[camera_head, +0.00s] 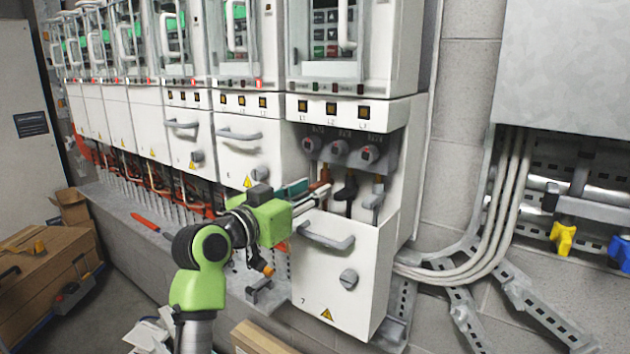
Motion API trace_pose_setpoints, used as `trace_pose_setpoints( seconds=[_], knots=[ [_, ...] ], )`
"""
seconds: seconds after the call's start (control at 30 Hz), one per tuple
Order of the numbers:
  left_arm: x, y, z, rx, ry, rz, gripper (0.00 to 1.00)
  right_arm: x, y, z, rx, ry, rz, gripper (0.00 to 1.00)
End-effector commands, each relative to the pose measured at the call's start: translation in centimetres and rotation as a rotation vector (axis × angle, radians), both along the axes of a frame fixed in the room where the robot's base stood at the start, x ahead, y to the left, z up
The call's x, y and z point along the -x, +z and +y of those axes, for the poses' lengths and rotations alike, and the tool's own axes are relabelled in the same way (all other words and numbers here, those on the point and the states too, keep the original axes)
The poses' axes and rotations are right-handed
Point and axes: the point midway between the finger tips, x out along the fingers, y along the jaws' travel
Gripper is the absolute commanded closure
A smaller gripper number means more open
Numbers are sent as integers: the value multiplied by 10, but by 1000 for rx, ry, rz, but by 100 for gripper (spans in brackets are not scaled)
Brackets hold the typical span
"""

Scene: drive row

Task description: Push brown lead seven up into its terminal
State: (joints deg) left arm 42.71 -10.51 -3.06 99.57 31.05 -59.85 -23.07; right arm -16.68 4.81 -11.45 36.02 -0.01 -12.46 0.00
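Unit seven stands with its lower front panel (340,268) dropped below an open terminal bay. Three terminals show in the bay, the leftmost (311,144) above the brown lead (320,186). The brown lead's top appears a little below that terminal, apart from it. A black lead (347,190) and a grey lead (374,203) hang to its right. My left gripper (318,195) reaches in from the left, with its fingertips at the brown lead. They overlap the lead, so I cannot tell whether they are closed on it. My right gripper is not in view.
The panel's handle (327,238) sticks out just below my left gripper. Unit six's closed panel (240,150) stands close on the left. Thick grey cables (490,225) run down the wall at right. A cardboard box (45,265) stands at far left.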

Motion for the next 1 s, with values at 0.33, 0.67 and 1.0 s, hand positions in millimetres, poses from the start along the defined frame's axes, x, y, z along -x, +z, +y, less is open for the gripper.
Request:
trace_pose_setpoints(
  seconds=[0.33, 0.67, 1.0],
  knots=[
    [-19, 0, -13, 0, 1, -1, 68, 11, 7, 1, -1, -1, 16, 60],
    [-19, 0, -13, 0, 1, 0, 91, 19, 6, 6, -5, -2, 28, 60],
    [-19, 13, -13, -1, 1, -2, 100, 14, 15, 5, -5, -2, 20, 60]
  ],
)
